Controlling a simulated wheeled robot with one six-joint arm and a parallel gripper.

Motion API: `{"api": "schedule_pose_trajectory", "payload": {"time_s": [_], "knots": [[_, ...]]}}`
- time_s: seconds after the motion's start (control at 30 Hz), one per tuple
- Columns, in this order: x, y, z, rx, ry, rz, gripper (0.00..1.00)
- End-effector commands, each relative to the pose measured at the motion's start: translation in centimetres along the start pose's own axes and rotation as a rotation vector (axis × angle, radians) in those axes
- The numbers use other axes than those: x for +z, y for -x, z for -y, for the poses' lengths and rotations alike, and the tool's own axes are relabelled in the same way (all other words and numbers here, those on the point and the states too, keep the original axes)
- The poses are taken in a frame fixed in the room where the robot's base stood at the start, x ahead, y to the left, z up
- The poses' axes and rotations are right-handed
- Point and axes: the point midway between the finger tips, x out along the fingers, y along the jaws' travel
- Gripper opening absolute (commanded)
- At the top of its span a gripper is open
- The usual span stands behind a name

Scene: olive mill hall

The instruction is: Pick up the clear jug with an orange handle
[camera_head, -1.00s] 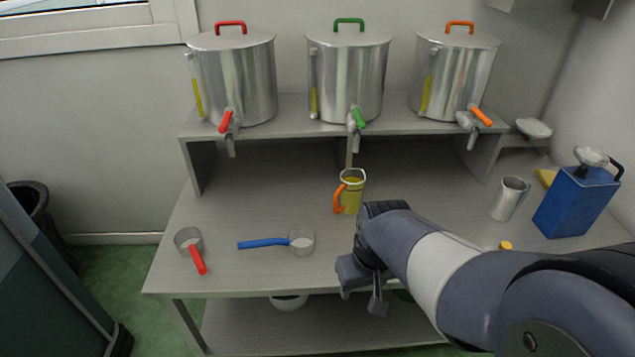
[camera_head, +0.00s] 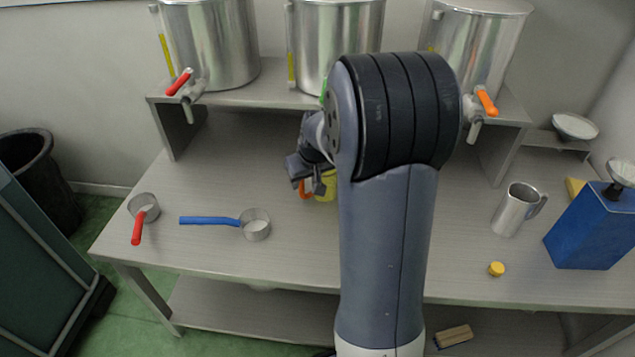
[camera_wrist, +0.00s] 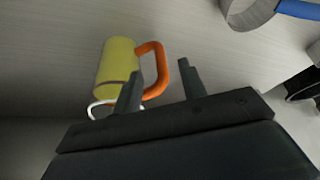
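The clear jug (camera_head: 327,187) with yellow contents stands on the steel table, mostly hidden behind my arm in the head view. Its orange handle (camera_head: 304,189) shows just below my gripper (camera_head: 311,184). In the wrist view the jug (camera_wrist: 116,66) is at the upper left, and its orange handle (camera_wrist: 160,72) points toward the space between the fingers. My gripper (camera_wrist: 158,85) is open there, with a wide gap between its two fingers. The left finger overlaps the jug's rim in the picture. I cannot tell whether it touches the jug.
A blue-handled scoop (camera_head: 255,226) and a red-handled scoop (camera_head: 144,207) lie to the left. A metal mug (camera_head: 514,209), yellow cap (camera_head: 496,269) and blue can (camera_head: 590,227) are at the right. Tapped steel tanks (camera_head: 212,45) stand on the raised shelf behind.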

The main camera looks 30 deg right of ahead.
Motion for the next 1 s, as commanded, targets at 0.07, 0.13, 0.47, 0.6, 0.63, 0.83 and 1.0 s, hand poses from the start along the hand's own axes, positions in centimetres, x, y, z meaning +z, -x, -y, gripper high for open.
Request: {"api": "schedule_pose_trajectory", "payload": {"time_s": [0.07,0.13,0.47,0.6,0.63,0.83,1.0], "knots": [[0.0,-0.8,0.0,0.0,0.0,0.0,0.4],[0.0,-1.2,0.0,0.0,0.001,0.0,0.4],[-0.5,-5.5,0.0,0.0,0.001,0.001,0.4],[-0.6,-6.3,0.0,0.0,0.001,-0.001,0.4],[-0.6,-6.3,0.0,0.001,0.001,-0.001,0.4],[-0.6,-6.2,0.0,0.001,0.001,-0.001,0.38],[-0.6,-6.2,0.0,0.001,0.001,-0.001,0.24]]}}
